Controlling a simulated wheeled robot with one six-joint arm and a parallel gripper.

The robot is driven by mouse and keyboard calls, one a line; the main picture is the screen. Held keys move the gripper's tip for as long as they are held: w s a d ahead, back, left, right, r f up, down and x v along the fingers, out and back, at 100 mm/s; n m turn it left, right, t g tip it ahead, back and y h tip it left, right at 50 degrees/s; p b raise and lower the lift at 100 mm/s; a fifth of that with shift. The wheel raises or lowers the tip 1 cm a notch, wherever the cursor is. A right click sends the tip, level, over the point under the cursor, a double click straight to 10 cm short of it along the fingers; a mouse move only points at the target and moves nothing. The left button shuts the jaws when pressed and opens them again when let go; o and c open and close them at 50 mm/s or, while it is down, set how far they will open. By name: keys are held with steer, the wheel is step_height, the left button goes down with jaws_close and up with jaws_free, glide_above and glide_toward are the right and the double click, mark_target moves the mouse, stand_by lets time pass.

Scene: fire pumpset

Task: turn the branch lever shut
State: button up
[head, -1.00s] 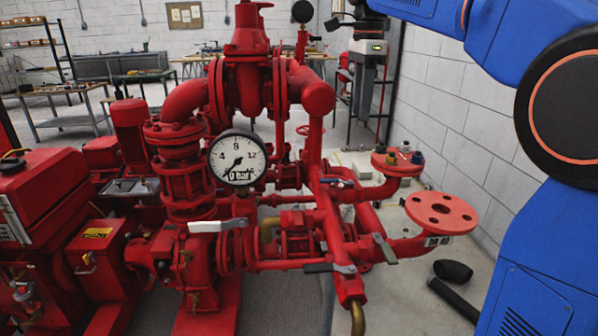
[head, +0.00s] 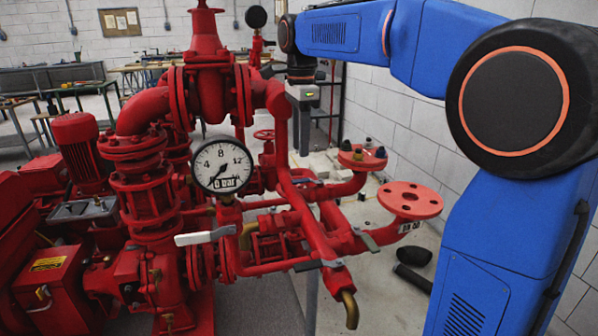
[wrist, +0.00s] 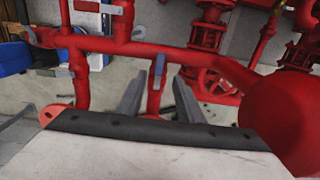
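The red pump set carries several levers, and no label shows which one is the branch lever. A grey lever (head: 366,240) is on the lower right branch, a dark-gripped lever (head: 317,264) at the front, and a white lever (head: 203,236) further left. My gripper (head: 302,145) hangs above and behind the pipework in the head view. In the wrist view its two fingers (wrist: 159,98) are apart and empty, with the blue lever beyond them.
A pressure gauge (head: 222,167) reads near zero. A red handwheel (wrist: 220,85) and a thick pipe (wrist: 285,115) lie close by. Black fittings (head: 413,268) are on the floor.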

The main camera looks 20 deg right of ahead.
mark_target(301, 180)
step_height(301, 180, down, 9)
steer(key=shift+r, duration=0.2)
stand_by(0.3)
jaws_close()
